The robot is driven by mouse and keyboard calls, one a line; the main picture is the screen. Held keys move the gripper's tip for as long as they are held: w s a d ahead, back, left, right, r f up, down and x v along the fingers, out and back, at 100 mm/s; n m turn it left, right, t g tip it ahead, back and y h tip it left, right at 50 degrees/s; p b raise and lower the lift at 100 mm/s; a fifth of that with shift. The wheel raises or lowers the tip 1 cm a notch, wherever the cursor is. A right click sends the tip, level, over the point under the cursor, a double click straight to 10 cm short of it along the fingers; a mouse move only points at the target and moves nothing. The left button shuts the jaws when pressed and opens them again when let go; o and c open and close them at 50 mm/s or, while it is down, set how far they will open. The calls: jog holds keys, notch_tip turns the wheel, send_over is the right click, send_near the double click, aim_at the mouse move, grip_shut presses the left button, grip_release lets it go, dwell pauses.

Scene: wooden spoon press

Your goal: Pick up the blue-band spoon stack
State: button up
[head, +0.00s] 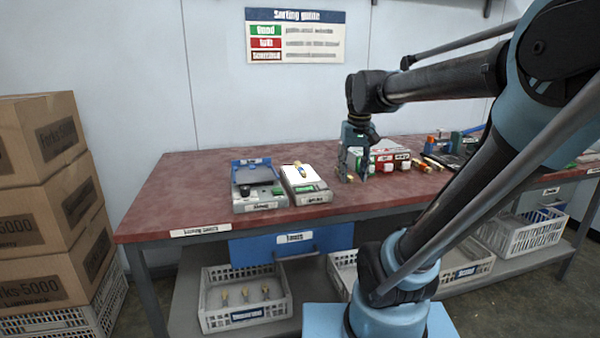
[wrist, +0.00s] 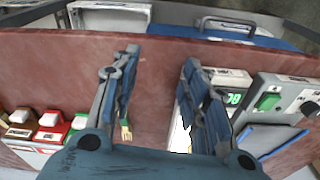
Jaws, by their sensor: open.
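A small wooden stack with a blue band (head: 300,170) lies on the white top of the right-hand scale (head: 312,197) on the red workbench. My gripper (head: 356,174) points down over the bench, to the right of that scale, apart from the stack. In the wrist view my gripper (wrist: 160,62) is open, with nothing between its fingers. There the scale (wrist: 228,78) is partly covered by the right finger, and I cannot make out the blue-band stack. A small tan piece (wrist: 126,131) shows beside the left finger, next to something green.
Left of the scale stands a grey device with a blue tray (head: 252,165). Green, red and dark blocks (head: 392,160) stand right of my gripper. Cardboard boxes (head: 45,190) are stacked at the left. The left part of the red bench (head: 185,190) is clear.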

jog(key=w+a+r+n, duration=0.1)
jog(key=w+a+r, duration=0.65)
jog(key=w, duration=0.25)
notch_tip(320, 180, up, 4)
jog(key=g, duration=0.1)
send_over(300, 166)
jog(key=shift+n, duration=0.4)
notch_tip(300, 166, down, 17)
jog(key=shift+d+r, duration=0.1)
jog(key=shift+r, duration=0.1)
jog(key=c, duration=1)
grip_shut()
jog(key=shift+r, duration=0.1)
notch_tip(300, 166, up, 10)
